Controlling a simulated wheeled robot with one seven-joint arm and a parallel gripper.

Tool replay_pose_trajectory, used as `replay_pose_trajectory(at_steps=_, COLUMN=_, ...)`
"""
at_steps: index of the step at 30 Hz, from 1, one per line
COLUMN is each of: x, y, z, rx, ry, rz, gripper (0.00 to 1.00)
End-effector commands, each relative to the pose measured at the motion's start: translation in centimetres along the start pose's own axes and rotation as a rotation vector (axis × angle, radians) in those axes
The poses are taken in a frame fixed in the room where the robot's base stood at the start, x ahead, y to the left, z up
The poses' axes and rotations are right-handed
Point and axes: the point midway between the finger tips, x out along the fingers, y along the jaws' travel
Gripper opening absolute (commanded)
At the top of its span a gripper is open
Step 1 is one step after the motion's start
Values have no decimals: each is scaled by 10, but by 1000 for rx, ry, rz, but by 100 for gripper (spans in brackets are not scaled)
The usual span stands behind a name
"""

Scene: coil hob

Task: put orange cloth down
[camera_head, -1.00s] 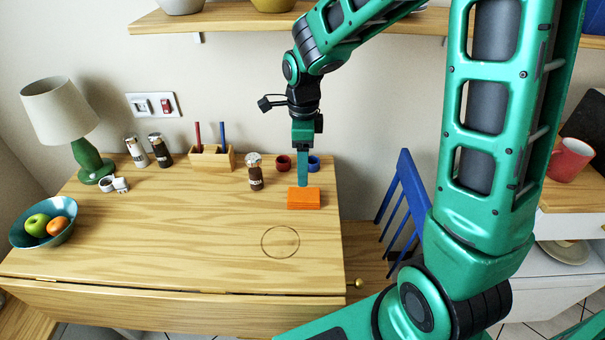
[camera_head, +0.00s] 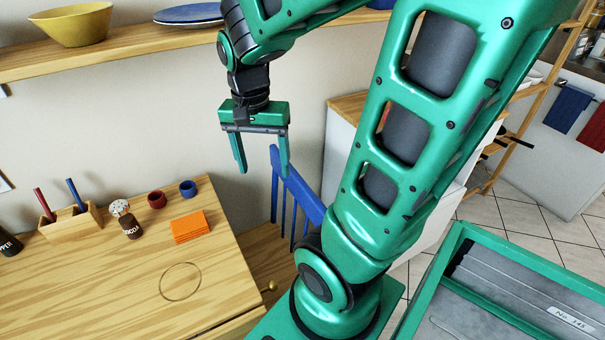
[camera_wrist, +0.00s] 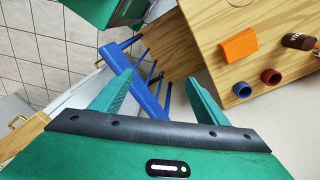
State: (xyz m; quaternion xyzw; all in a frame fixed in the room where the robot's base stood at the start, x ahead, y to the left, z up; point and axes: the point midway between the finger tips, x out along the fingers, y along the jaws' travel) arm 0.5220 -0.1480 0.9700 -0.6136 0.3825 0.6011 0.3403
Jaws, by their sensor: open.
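The orange cloth (camera_head: 190,226) lies folded flat on the wooden table (camera_head: 128,280), near its right edge, in the head view. It also shows in the wrist view (camera_wrist: 238,46), on the table at upper right. My gripper (camera_head: 263,170) is open and empty. It hangs in the air above and to the right of the cloth, apart from it, over the blue chair (camera_head: 300,199). In the wrist view its two fingers spread wide with nothing between them but the chair behind.
Behind the cloth stand a blue cup (camera_head: 188,189), a red cup (camera_head: 156,200) and a cocoa shaker (camera_head: 127,220). A wooden holder (camera_head: 72,225) with red and blue sticks is farther left. A shelf (camera_head: 130,49) runs above. A circle marks bare table in front of the cloth.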

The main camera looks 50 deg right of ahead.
Motion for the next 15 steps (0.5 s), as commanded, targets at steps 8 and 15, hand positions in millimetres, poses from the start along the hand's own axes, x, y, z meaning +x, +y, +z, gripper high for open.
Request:
replay_pose_trajectory(at_steps=8, x=-4, y=80, z=18, rx=-369, ry=-32, rz=-35, gripper=68)
replay_pose_trajectory(at_steps=15, x=-1, y=103, z=27, rx=-511, ry=-45, rz=-56, gripper=68)
